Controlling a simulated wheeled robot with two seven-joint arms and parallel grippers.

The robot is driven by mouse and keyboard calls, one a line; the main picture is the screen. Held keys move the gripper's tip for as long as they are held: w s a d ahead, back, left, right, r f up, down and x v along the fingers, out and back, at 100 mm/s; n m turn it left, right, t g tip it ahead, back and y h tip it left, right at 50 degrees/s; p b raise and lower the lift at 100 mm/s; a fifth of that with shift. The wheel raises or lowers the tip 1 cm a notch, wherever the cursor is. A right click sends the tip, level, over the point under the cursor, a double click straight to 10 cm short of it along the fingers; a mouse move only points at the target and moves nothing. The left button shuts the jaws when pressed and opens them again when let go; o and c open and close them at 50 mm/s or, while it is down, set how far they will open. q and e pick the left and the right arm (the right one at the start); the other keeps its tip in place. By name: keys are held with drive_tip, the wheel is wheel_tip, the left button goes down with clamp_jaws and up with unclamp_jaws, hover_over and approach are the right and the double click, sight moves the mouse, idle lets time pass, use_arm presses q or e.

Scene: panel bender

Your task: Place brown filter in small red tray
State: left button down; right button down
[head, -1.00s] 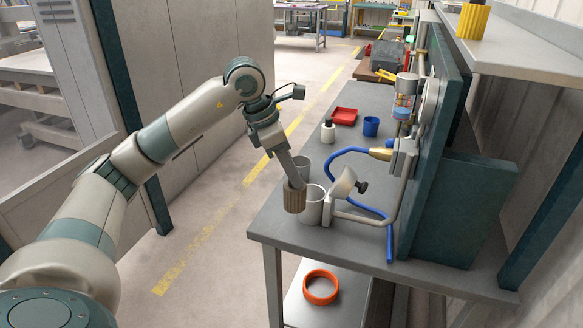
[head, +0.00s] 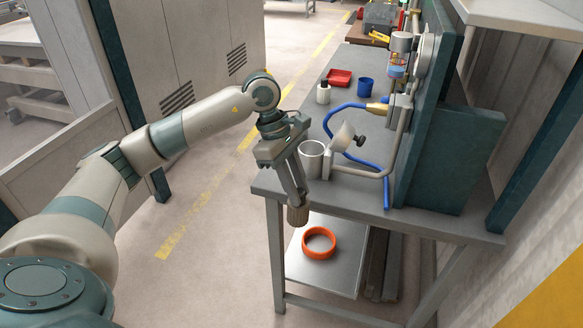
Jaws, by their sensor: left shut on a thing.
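My left gripper (head: 298,203) is shut on the brown filter (head: 298,215), a ribbed brown cylinder. It holds the filter in front of the table's near edge, above the level of the lower shelf. The small red tray (head: 339,77) lies on the table (head: 350,60) toward the far left side, beyond the filter. Nothing shows inside the part of the tray that I can see. My right gripper is not in view.
A grey cup (head: 312,158) stands near the table's front corner, beside a bracket with a pale cone (head: 343,138). A white bottle (head: 323,93) and blue cup (head: 366,87) stand near the tray. A blue hose (head: 335,122) crosses the table. An orange ring (head: 319,242) lies on the lower shelf (head: 335,276).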

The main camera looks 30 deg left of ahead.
use_arm(q)
drive_tip(key=s+d+f+m+g+y, duration=0.2)
drive_tip(key=s+d+f+m, duration=0.2)
drive_tip(key=s+f+m, duration=0.2)
drive_tip(key=s+d+f+m+g+y, duration=0.2)
drive_tip(key=s+d+f+m, duration=0.3)
drive_tip(key=m, duration=0.7)
wheel_tip(320, 180, down, 5)
drive_tip(key=shift+s+r+g, duration=0.1)
drive_tip(key=shift+s+g, duration=0.3)
drive_tip(key=shift+s, duration=0.55)
drive_tip(key=shift+d, duration=0.1)
